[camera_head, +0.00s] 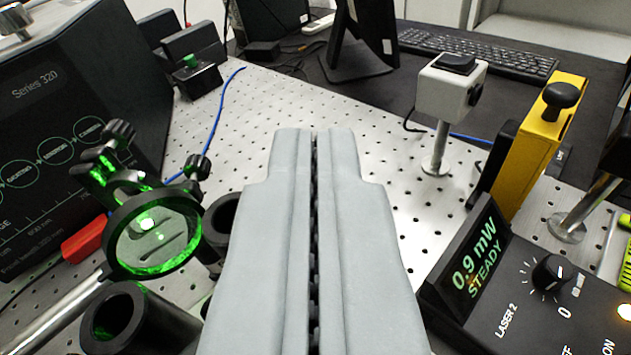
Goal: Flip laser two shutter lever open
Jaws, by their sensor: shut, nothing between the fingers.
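My gripper (314,135) is shut and empty, its two grey fingers side by side over the perforated bench. A black control box labelled LASER 2 (535,310) is at the lower right, with a dial (551,273) and a tilted display (475,262) reading 0.9 mW STEADY. Behind it stands a yellow block (530,145) with a black knob (562,95) on its upper end. A white box (450,90) with a black top stands on a post to its left. I cannot tell which part is the laser two shutter lever. My gripper appears apart from these things.
A round lens mount (157,268) lit green and a black tube (125,320) stand left of my gripper. A black Series 320 instrument (70,130) fills the left. A keyboard (478,52) and monitor stand (350,45) are behind. Bare bench (400,200) lies right of my fingers.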

